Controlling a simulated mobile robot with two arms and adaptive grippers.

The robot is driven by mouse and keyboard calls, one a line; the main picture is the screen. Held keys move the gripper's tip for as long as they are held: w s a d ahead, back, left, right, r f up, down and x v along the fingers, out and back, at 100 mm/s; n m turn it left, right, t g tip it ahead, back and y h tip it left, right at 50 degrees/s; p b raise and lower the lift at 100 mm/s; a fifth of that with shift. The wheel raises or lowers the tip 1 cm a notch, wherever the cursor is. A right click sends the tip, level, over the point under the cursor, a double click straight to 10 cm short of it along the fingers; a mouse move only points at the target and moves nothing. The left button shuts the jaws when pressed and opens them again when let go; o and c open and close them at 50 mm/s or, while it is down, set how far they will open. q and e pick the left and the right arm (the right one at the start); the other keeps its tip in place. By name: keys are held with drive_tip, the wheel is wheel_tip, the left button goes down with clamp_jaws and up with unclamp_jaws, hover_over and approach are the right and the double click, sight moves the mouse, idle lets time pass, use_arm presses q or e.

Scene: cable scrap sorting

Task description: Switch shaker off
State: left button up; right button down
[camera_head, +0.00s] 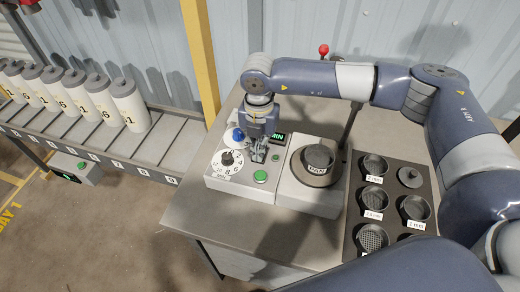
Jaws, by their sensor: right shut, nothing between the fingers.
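The shaker's light grey control box (215,181) stands on the metal table. It has a white numbered dial with a black knob (228,158), a blue knob (238,134), a large green button (260,176), a smaller green button (276,157) and a dark display (277,138) with green characters. Beside it is the shaker base (327,205) carrying a dark round pan (318,157). My right gripper (258,158) is shut and empty. It points down over the control box between the dial and the display; whether it touches the box cannot be told. My left gripper is not in view.
A dark tray (391,210) with several labelled sieves and a lid lies right of the shaker. Left, a roller conveyor (150,148) carries several white numbered bottles (128,104). A yellow post (202,60) stands behind. The table's front left (195,205) is clear.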

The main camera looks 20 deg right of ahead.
drive_tip(key=shift+r+p, duration=1.25)
drive_tip(key=shift+r, duration=1.9)
drive_tip(key=shift+f, duration=0.1)
